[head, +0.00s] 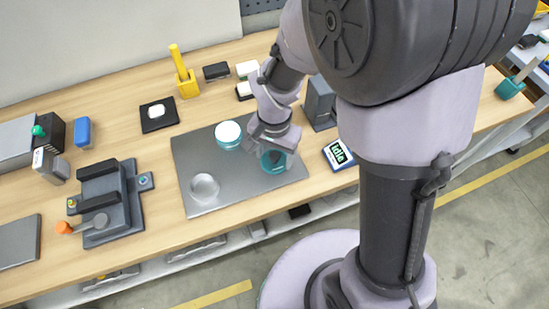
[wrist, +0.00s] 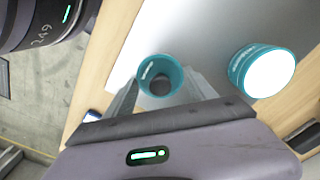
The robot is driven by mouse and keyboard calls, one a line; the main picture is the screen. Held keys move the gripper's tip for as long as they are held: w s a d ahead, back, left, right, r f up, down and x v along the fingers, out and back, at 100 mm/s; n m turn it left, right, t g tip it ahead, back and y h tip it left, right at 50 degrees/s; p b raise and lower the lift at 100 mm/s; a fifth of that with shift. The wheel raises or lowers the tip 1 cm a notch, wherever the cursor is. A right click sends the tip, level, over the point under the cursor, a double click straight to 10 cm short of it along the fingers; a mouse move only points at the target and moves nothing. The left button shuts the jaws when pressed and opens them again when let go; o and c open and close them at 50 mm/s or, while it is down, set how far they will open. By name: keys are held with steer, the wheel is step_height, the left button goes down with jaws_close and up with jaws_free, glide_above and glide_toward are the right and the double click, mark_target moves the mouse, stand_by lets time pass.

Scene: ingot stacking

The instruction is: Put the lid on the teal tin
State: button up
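A teal tin (head: 273,162) stands on the grey mat under my gripper; in the wrist view this teal tin (wrist: 160,69) looks open-topped with a dark round inside. A second teal tin with a white top (head: 228,134) stands to its left on the mat, and this white-topped tin (wrist: 263,72) is at the right of the wrist view. A silvery round disc (head: 204,187), perhaps a lid, lies near the mat's front left. My gripper (wrist: 162,84) has its fingers apart, one on each side of the open tin. I cannot tell whether they press on it.
The grey mat (head: 183,160) lies on the wooden table. A dark clamp-like fixture (head: 105,195) is at left. A small display (head: 338,154) and a grey block (head: 319,103) are on the right. A yellow stand (head: 187,84) is behind. Mat room is free between tins and disc.

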steer(key=shift+c, duration=1.4)
steer(key=shift+r, duration=0.15)
